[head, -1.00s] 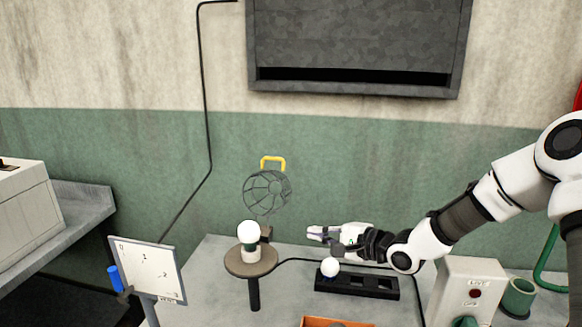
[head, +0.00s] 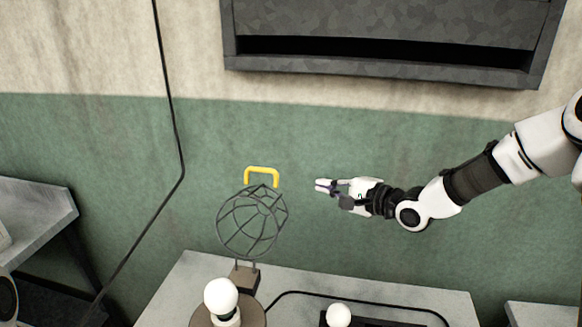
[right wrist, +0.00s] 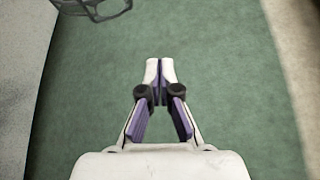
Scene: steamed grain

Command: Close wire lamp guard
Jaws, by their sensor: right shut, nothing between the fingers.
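The wire lamp guard (head: 252,222) is a dark wire cage, tilted up and open behind the lamp, on a small brown hinge block (head: 243,279). A yellow handle (head: 262,175) stands at its top. The white bulb (head: 221,297) sits uncovered on a round brown base (head: 254,316) in front of the guard. My right gripper (head: 320,187) is shut and empty, to the right of the guard and handle, apart from both. In the right wrist view its fingertips (right wrist: 160,66) meet, and part of the guard (right wrist: 100,8) shows at the top left. My left gripper is out of view.
A second white bulb (head: 338,315) rests in a black holder (head: 385,323) at the table's front. A black cable (head: 340,294) crosses the grey table (head: 190,272). A dark metal box (head: 390,40) hangs on the wall above. The space between gripper and handle is clear.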

